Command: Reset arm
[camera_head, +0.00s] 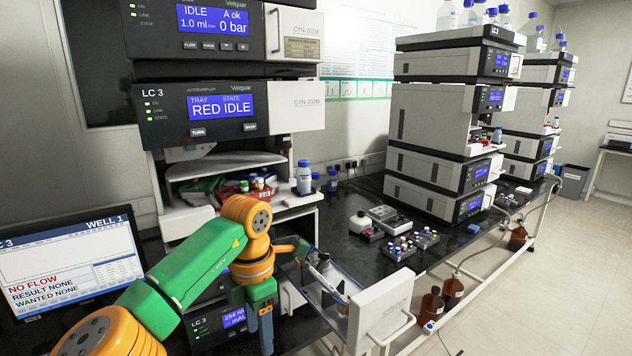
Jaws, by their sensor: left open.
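My left arm (195,265) is green and orange and comes in from the lower left. My left gripper (254,325) points down in front of the lower part of the LC 3 stack (228,115). Its jaws are open, and I see nothing held between them. To its right, an open drawer (385,312) with a white front sticks out of the stack, with a slim metallic part (325,275) inside. The arm hides part of the stack's lower modules. My right gripper is not in view.
A monitor (70,262) reading "NO FLOW" stands at the left. Small vials (400,243) and boxes (388,218) lie on the black bench (345,200). More instrument stacks (445,120) stand behind. Brown bottles (432,305) stand below the bench's right edge. The floor at right is clear.

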